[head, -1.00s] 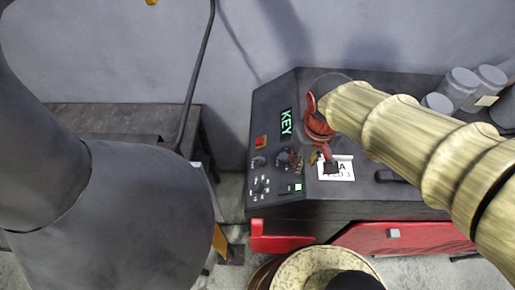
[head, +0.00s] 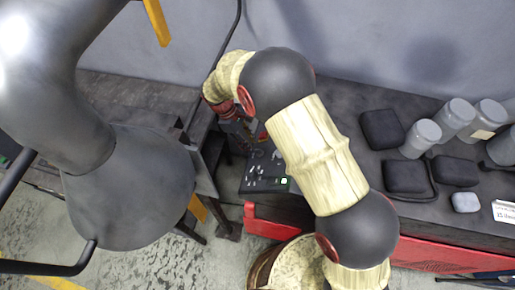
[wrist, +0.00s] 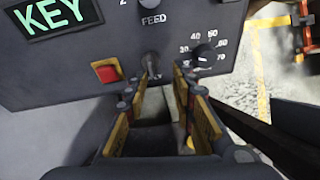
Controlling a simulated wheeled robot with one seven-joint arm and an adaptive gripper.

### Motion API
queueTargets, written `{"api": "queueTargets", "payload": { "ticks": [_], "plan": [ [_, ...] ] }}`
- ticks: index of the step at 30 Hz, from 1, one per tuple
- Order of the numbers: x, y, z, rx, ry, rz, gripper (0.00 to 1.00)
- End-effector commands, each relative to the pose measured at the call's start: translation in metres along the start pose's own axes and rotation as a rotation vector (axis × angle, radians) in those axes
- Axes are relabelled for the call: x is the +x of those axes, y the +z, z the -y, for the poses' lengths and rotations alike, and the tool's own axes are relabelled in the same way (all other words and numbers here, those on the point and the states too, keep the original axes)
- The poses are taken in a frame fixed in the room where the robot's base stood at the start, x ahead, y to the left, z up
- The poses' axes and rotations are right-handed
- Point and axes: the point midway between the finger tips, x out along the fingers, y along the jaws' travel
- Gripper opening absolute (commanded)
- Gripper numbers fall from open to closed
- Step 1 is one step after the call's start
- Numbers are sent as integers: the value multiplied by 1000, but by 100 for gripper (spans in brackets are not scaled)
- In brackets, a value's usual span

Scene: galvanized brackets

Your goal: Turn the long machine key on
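The machine's control panel (wrist: 120,40) fills the top of the wrist view, with a green-lit KEY sign (wrist: 56,14) at its upper left. A small grey key-like part (wrist: 152,64) sticks out from the panel below the FEED knob (wrist: 154,18). My gripper (wrist: 158,84) is open, its fingertips on either side of that part with gaps showing; I cannot tell whether either touches it. In the head view, my gripper (head: 240,130) is at the panel (head: 262,175), and my arm hides the key and the sign.
A red square button (wrist: 106,71) is left of the fingers, and a numbered dial (wrist: 204,56) is to the right. In the head view, grey jars (head: 453,118) and dark cases (head: 405,177) stand on the machine top. A dark bench (head: 130,95) is at the left.

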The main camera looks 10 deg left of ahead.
Motion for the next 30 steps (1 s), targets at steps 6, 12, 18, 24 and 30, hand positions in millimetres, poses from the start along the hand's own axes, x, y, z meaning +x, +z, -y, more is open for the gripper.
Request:
{"api": "queueTargets", "payload": {
  "ticks": [6, 12, 18, 24, 30],
  "plan": [
    [-15, -3, -15, -121, 33, 0, 26],
    [0, -2, -16, -135, 30, 1, 26],
    [31, -2, -16, -134, 30, 1, 26],
    [54, -2, -18, -133, 31, 0, 26],
    [62, -3, -18, -132, 32, -2, 26]
  ]
}}
